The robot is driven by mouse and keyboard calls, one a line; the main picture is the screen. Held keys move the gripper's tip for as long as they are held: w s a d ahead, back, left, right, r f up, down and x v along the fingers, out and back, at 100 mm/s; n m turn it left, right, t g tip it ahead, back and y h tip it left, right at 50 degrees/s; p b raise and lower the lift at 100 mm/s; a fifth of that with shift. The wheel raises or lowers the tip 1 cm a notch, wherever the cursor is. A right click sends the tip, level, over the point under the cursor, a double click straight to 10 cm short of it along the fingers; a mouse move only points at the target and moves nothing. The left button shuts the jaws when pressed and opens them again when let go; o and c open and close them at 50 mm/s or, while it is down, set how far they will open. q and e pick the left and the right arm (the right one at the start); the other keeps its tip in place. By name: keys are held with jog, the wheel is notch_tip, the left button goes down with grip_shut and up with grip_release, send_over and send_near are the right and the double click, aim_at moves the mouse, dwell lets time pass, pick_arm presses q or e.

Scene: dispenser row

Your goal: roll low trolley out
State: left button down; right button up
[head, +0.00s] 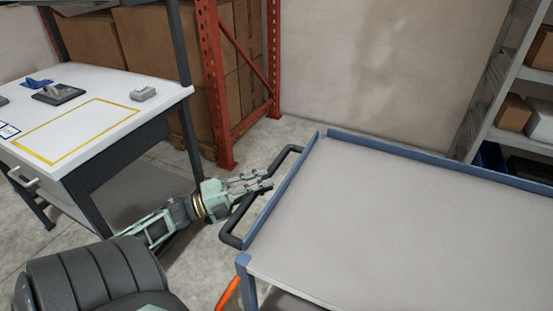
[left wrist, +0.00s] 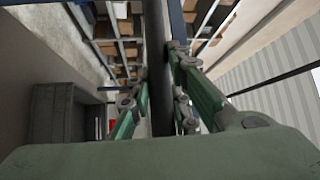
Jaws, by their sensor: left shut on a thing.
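The low trolley (head: 400,210) fills the right of the head view. It has a flat pale top with a raised blue-grey rim. Its dark bar handle (head: 231,239) sticks out from its left end. My left gripper (head: 262,181) reaches in from the left and is shut on the handle about midway along it. In the left wrist view the green-and-grey fingers (left wrist: 160,90) lie on both sides of the dark handle bar (left wrist: 158,60). The trolley's wheels are out of view. My right gripper is not in view.
A white-topped workbench (head: 90,110) stands at the left. An orange rack upright (head: 213,90) with cardboard boxes (head: 150,45) is behind it. A grey shelf unit (head: 510,85) stands close behind the trolley at the right. Some concrete floor (head: 290,130) is clear by the back wall.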

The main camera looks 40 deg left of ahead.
pick_arm(q)
jog(key=shift+s+a+f, duration=0.1)
jog(key=shift+s+a, duration=0.05)
jog(key=shift+a, duration=0.3)
jog(key=c, duration=2)
grip_release()
jog(key=shift+c, duration=0.2)
jog(key=o, duration=0.4)
jog(key=shift+s+a, duration=0.1)
jog(key=shift+a, duration=0.15)
jog(key=shift+d, duration=0.15)
jog(key=v, duration=1.2)
